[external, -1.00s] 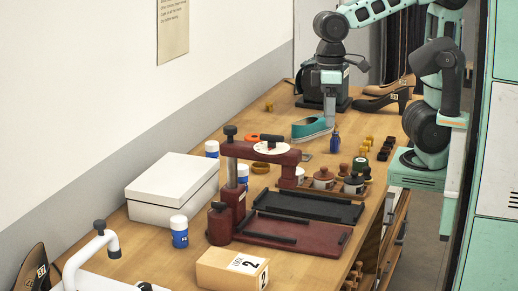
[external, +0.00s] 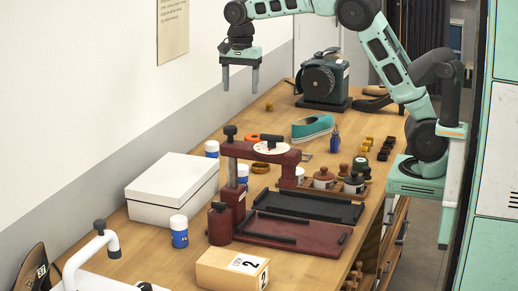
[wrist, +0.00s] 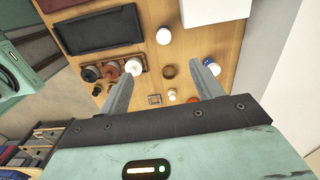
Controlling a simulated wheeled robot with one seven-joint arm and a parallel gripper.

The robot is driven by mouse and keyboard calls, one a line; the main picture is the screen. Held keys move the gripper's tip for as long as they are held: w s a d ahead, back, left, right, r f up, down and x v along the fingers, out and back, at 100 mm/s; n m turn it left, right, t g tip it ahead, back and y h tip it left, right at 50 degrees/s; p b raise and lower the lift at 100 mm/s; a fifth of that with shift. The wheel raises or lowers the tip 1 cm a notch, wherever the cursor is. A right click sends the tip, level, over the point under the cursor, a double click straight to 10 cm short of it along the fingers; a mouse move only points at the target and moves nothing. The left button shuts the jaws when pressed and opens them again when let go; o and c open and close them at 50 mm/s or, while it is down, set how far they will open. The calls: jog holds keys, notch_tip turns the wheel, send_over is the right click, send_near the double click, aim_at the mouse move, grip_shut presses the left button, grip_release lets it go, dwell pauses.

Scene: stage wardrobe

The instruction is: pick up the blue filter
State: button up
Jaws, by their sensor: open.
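No thing is clearly marked as a filter. Blue-and-white cylinders stand upright on the wooden bench: one in front of the white box (external: 180,232), one at its right side (external: 243,174) and one behind it (external: 212,149). In the wrist view, a white round top (wrist: 163,35) shows beyond the fingers, and another (wrist: 213,69) is partly hidden by the right finger. I cannot tell which is meant. My gripper (external: 240,88) is open and empty, pointing down high above the back cylinder's area. Its spread fingers show in the wrist view (wrist: 164,72).
A dark red press (external: 265,153) stands mid-bench, with a black tray (external: 308,209) and lidded jars (external: 324,178) nearby. The wall (external: 90,90) borders the left.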

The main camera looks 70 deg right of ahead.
jog(key=w+d+f+m, duration=0.1)
jog(key=d+f, duration=0.1)
jog(key=p, duration=0.2)
send_near(241, 180)
jog(key=f, duration=0.1)
jog(key=d+f, duration=0.1)
jog(key=f, duration=0.1)
jog(key=w+d+f, duration=0.1)
jog(key=f, duration=0.1)
jog(key=shift+f, duration=0.15)
jog(key=shift+s+f+p, duration=0.1)
jog(key=shift+f+p, duration=0.55)
jog(key=shift+f, duration=2.35)
jog(key=shift+c, duration=0.3)
jog(key=c, duration=1)
